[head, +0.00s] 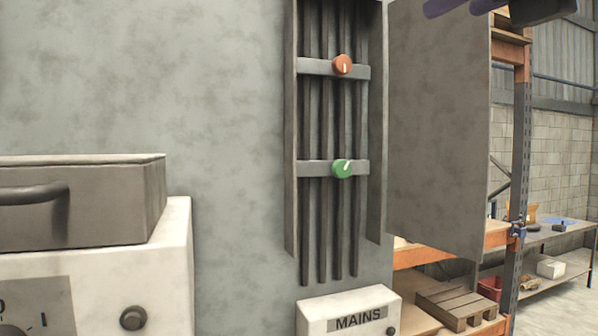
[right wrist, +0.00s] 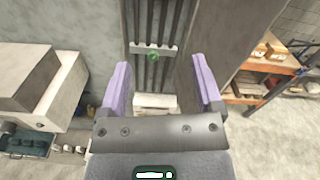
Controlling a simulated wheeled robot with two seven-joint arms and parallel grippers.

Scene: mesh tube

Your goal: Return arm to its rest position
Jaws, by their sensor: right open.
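My right gripper (head: 464,5) shows only in part at the top right edge of the head view, in front of the open grey door panel and the shelving. In the right wrist view its two purple fingers (right wrist: 162,72) stand wide apart with nothing between them. A red knob (head: 343,65) and a green knob (head: 342,168) sit on crossbars in the open wall cabinet, apart from the gripper. The green knob also shows in the right wrist view (right wrist: 153,57). My left gripper is not in view.
A white box labelled MAINS (head: 350,310) is below the cabinet. The open door panel (head: 440,120) stands out to its right. A white box with a grey handled cover (head: 95,215) is at left. Shelving with a wooden pallet (head: 458,305) is at right.

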